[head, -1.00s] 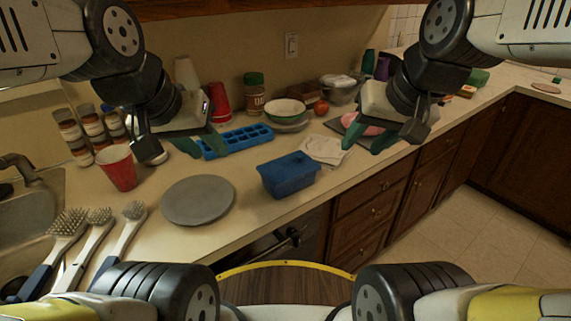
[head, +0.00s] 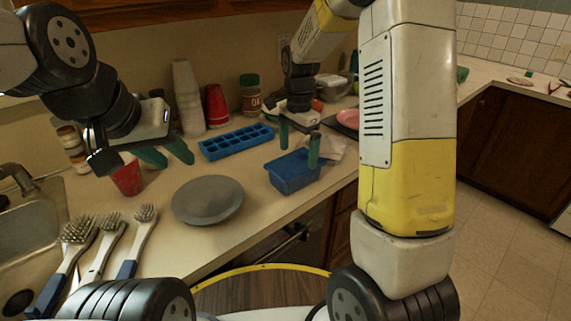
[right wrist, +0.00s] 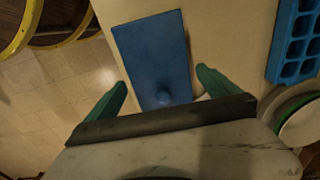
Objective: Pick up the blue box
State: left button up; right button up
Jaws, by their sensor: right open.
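The blue box (head: 293,173) sits on the counter near its front edge, right of the grey plate. In the right wrist view the blue box (right wrist: 152,52) lies ahead, between the lines of the two spread fingers of my right gripper (right wrist: 160,92). Whether the fingers touch the box cannot be told. My left gripper (head: 168,154) is open and empty above the counter, near the red cup.
A blue ice tray (head: 236,142) lies behind the box and a grey plate (head: 208,200) to its left. A red cup (head: 127,178), stacked cups (head: 188,98) and several brushes (head: 110,240) stand or lie further left. A cloth (head: 332,148) lies behind the box at right.

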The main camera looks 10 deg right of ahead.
aim_at(295, 162)
jog(key=f, duration=0.6)
jog(key=shift+s+a+f, duration=0.3)
jog(key=shift+a+f, duration=0.05)
jog(key=shift+f, duration=0.05)
jog(key=c, duration=1.1)
jog(key=shift+r, duration=0.1)
